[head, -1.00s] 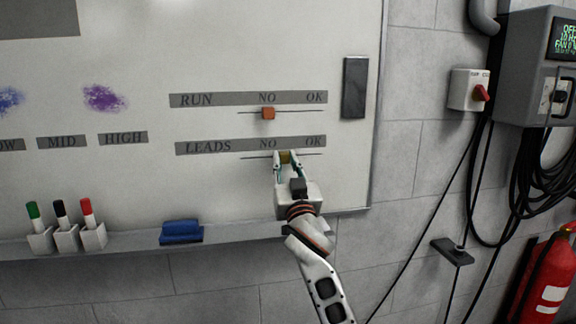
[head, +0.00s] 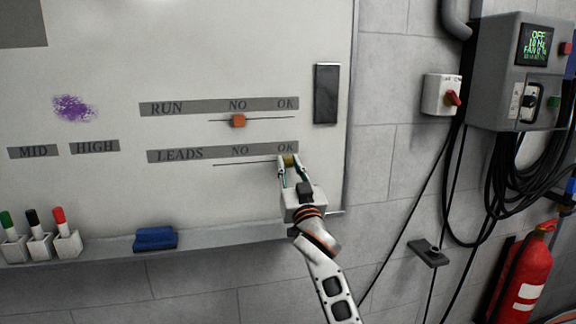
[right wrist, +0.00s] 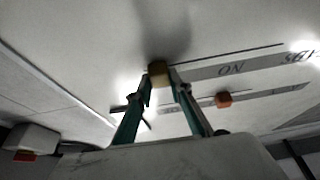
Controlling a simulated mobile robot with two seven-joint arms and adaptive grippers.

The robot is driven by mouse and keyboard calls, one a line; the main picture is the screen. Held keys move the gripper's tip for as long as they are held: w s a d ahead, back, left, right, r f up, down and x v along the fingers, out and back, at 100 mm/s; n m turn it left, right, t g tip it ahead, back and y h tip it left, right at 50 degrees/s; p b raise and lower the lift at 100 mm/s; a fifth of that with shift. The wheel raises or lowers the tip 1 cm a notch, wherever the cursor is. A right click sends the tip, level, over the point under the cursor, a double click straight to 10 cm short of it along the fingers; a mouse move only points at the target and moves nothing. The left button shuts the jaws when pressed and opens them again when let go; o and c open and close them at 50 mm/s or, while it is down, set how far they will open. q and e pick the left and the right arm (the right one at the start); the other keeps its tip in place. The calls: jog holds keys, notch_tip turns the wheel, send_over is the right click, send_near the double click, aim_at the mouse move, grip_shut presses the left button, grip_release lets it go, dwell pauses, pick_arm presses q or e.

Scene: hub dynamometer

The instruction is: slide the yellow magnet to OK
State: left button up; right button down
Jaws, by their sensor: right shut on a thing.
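The yellow magnet (head: 290,160) is on the lower track line of the whiteboard, just below the word OK at the right end of the LEADS strip (head: 180,154). My right gripper (head: 290,166) is shut on it, with one finger on each side. In the right wrist view the yellow magnet (right wrist: 158,69) sits between the two fingertips (right wrist: 160,80), against the board. My left gripper is not in view.
An orange magnet (head: 238,121) sits under NO on the RUN line above. A dark bar (head: 326,93) is at the board's right. The marker tray (head: 200,243) holds a blue eraser (head: 155,238) below. Cables and a fire extinguisher (head: 522,275) are further right.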

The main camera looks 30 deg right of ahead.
jog(key=c, duration=1.8)
grip_release()
jog(key=shift+d, duration=0.2)
jog(key=shift+s+d, duration=0.1)
jog(key=shift+s+a+f, duration=0.1)
jog(key=shift+s+a, duration=0.05)
jog(key=shift+a, duration=0.05)
jog(key=v, duration=1.1)
jog(key=shift+s+a, duration=0.1)
jog(key=shift+s, duration=0.25)
